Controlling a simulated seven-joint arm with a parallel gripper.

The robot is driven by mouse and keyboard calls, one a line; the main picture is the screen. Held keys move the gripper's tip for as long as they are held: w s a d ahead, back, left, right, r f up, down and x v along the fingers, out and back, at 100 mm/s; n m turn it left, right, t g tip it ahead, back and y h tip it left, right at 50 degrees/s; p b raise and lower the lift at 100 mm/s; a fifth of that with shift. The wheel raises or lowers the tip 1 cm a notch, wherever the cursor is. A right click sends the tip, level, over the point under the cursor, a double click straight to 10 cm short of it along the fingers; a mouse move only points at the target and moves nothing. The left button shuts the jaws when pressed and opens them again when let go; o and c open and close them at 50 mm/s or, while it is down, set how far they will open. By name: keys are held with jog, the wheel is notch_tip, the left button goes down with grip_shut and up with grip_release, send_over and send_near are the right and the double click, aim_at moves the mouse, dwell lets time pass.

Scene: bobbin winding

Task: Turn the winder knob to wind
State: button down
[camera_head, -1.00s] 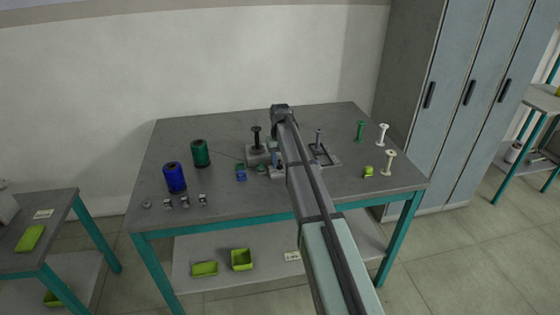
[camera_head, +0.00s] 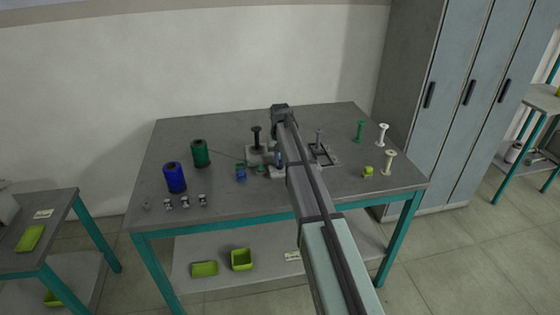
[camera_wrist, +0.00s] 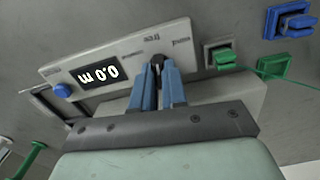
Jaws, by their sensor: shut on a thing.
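The winder (camera_head: 253,157) sits mid-table in the head view, with a dark upright post (camera_head: 256,138) on it. A black knob (camera_wrist: 157,61) is on the panel. My gripper (camera_wrist: 158,82) is shut on the knob, its blue fingers on either side. In the head view my arm hides much of the gripper (camera_head: 278,158) and the knob.
A green spool (camera_head: 200,153) and a blue spool (camera_head: 175,177) stand at left, with small metal parts (camera_head: 185,202) in front. Green (camera_head: 360,131) and white (camera_head: 382,134) bobbins stand at right. A blue clip (camera_wrist: 291,20) lies near the winder. The table's front is mostly clear.

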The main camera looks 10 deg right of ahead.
jog(key=m, duration=0.4)
jog(key=shift+m, duration=1.8)
jog(key=c, duration=1.2)
grip_release()
jog(key=shift+o, duration=0.2)
notch_tip(320, 180, up, 14)
jog(key=shift+f, duration=0.1)
